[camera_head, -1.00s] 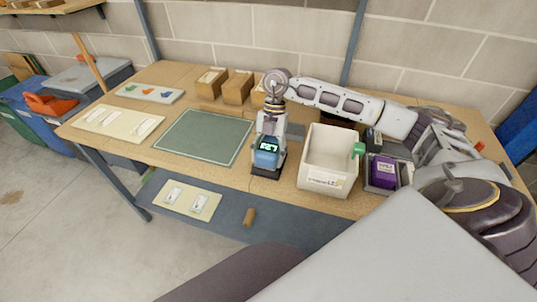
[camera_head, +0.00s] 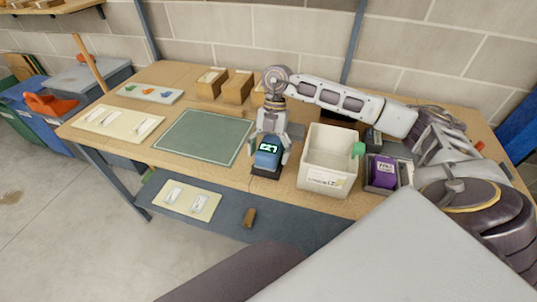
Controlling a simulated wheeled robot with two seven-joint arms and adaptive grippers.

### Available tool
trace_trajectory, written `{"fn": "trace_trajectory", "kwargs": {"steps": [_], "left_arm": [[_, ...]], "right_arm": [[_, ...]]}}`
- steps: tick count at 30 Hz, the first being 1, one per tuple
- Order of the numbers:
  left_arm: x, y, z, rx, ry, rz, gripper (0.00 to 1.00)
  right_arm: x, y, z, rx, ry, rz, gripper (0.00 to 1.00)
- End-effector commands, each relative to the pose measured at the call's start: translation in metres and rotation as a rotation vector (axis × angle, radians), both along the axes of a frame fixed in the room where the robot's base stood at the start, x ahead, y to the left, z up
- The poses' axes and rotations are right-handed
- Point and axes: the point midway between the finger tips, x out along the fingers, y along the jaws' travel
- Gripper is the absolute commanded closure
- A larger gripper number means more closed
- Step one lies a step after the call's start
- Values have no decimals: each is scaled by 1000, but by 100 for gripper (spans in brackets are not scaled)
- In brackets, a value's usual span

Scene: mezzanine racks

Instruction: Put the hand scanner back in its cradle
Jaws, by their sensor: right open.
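The hand scanner (camera_head: 267,160) is blue with a lit green display. It sits upright in a black cradle (camera_head: 265,174) near the front edge of the workbench. My right gripper (camera_head: 270,153) is above and around it, open, with one finger on each side of the scanner. The fingers look apart from the scanner's sides. The scanner's upper back is hidden by the gripper. My left gripper is not in view.
A cream bin (camera_head: 327,185) stands close to the right of the cradle, and a purple item (camera_head: 384,171) lies in a grey tray beyond it. A green mat (camera_head: 204,137) lies clear to the left. Cardboard boxes (camera_head: 237,88) stand behind.

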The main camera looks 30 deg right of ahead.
Motion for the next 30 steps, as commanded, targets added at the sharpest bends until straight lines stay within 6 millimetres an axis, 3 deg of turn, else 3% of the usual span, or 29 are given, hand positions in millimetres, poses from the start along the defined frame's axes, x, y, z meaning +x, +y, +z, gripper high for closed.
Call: {"fn": "trace_trajectory", "kwargs": {"steps": [21,30], "left_arm": [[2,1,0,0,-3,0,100],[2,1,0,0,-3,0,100]], "right_arm": [[23,-26,88,2,-2,0,14],[27,-31,104,1,-1,0,14]]}}
